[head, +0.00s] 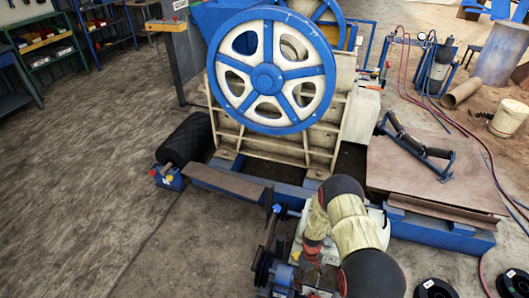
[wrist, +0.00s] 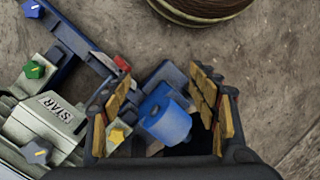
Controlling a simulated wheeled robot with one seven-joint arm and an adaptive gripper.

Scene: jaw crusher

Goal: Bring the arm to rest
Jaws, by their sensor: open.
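My gripper (wrist: 162,92) is open in the wrist view, with its gold-padded fingers spread left and right. A blue cylindrical part (wrist: 165,115) shows in the gap between the fingers. I cannot tell how far below them it lies, and no grip on it is visible. In the head view my arm, with black and cream joints, reaches in from the bottom over the pale equipment in front of the crusher. The gripper's fingers cannot be made out clearly there.
A pale unit marked STAR (wrist: 60,115) with coloured knobs is at left in the wrist view. The jaw crusher's blue flywheel (head: 267,78), a black roller (head: 186,139) and a brown plate (head: 420,180) surround the work area. Floor at left is clear.

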